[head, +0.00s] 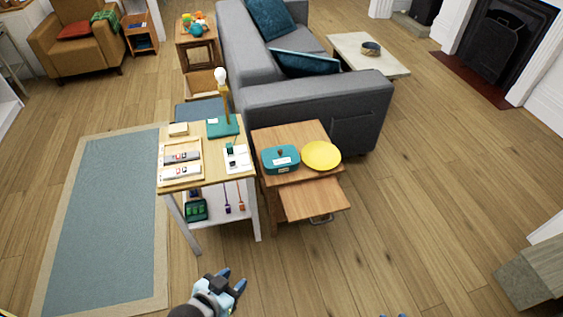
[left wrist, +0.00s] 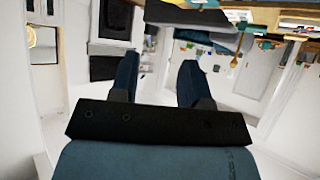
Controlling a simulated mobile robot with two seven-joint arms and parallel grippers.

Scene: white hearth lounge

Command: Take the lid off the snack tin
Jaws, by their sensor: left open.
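The teal snack tin (head: 281,161) stands on the small wooden side table (head: 288,134) beside the grey sofa. Its lid (head: 280,154), with a dark knob on top, is on it. A pale label shows on its front. My left gripper (head: 231,281) is low in the head view, over the floor, well short of the tin. It is open and empty. Its two blue fingers also show apart in the left wrist view (left wrist: 158,85). Only small blue tips of my right gripper (head: 393,316) show at the bottom edge of the head view.
A yellow plate (head: 321,156) lies right of the tin. Below it a wooden drawer or shelf (head: 312,199) sticks out. A table (head: 205,177) with boxes, a lamp and cards stands close on the left. The wooden floor in front is clear.

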